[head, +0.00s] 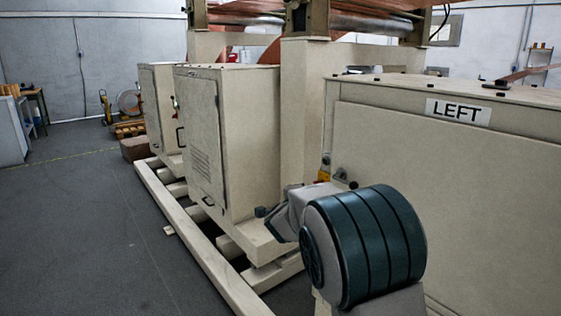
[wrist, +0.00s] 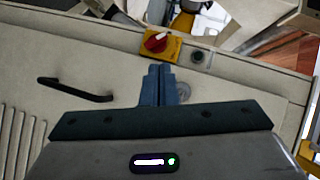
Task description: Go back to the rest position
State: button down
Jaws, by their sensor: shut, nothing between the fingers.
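My gripper (wrist: 158,85) shows in the wrist view with its two blue-grey fingers together and nothing between them. The fingertips are just below a red rotary switch (wrist: 156,42) on a yellow plate in the picture; whether they touch the panel I cannot tell. A dark round button (wrist: 200,57) sits right of the switch. In the head view my arm reaches in from the lower right beside the beige cabinets, and my fingers cannot be made out there. Part of the yellow plate (head: 323,175) shows behind my arm.
A large beige cabinet (head: 450,190) marked LEFT stands at the right, close to my arm. Beige floor rails (head: 195,240) run along the machine. The grey floor (head: 80,220) at the left is clear.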

jog(key=s+r+n+g+y+p, duration=0.25)
jog(key=s+n+y, duration=0.2)
jog(key=s, duration=0.35)
jog(key=s+r+n+g+y+p, duration=0.2)
jog(key=s+r+n+y+p, duration=0.15)
jog(key=s+n, duration=0.35)
jog(key=s+d+f+n+g+h+p, duration=0.1)
jog(key=s+d+n+g+p, duration=0.1)
jog(key=s, duration=1.1)
jog(key=s+d+f+n+g+h+p, duration=0.1)
jog(key=s+d+n+g, duration=0.3)
jog(key=s, duration=0.9)
jog(key=shift+s+d+n+g+h+p, duration=0.35)
jog(key=shift+d+g+h+p, duration=0.25)
jog(key=shift+d+g+p, duration=0.15)
jog(key=shift+a, duration=0.1)
